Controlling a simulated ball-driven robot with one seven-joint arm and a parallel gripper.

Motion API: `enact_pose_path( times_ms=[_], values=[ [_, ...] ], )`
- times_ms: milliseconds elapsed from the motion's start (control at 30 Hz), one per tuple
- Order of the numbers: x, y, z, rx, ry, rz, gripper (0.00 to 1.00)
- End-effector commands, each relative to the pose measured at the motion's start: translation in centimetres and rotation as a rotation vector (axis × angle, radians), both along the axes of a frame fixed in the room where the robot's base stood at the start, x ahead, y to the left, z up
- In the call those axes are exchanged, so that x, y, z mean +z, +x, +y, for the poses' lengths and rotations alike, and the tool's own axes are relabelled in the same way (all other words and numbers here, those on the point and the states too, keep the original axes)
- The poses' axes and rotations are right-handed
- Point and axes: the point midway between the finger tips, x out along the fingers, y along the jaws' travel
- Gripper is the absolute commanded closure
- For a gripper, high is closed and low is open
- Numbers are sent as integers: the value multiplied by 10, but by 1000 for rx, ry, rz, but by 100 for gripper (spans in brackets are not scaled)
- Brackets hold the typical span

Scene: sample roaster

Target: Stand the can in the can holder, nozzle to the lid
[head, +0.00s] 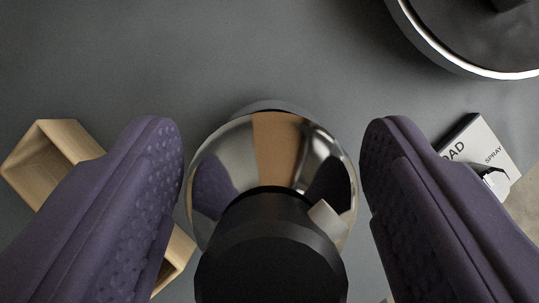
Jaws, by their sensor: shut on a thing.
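The can (272,150) has a shiny chrome body and a black top. A short pale nozzle (328,220) sticks out from the top's right side. My gripper (272,130) has two purple padded fingers, one on each side of the can, shut on it. A light wooden piece with an open square end (42,160) lies at the left, partly hidden behind the left finger. It may be the can holder, but I cannot tell for sure. The can's lower part and base are hidden from above.
A dark round thing with a bright metal rim (425,45) stands at the top right. A pale card (490,135) lettered "OAD" and "SPRAY" is at the right, partly behind the right finger. The grey surface (230,55) beyond the can is clear.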

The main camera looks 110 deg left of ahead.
Motion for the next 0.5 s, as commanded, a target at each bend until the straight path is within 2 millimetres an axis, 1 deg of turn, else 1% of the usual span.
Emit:
enact_pose_path(
  times_ms=[233,333,367,400,433,467,500],
  values=[
    [1,0,0,0,-1,-1,100],
    [-3,0,0,0,-1,-1,100],
    [-2,0,0,0,0,0,30],
    [-2,0,0,0,0,0,20],
    [-2,0,0,0,0,0,13],
    [-2,0,0,0,0,0,9],
    [-2,0,0,0,0,0,9]
  ],
)
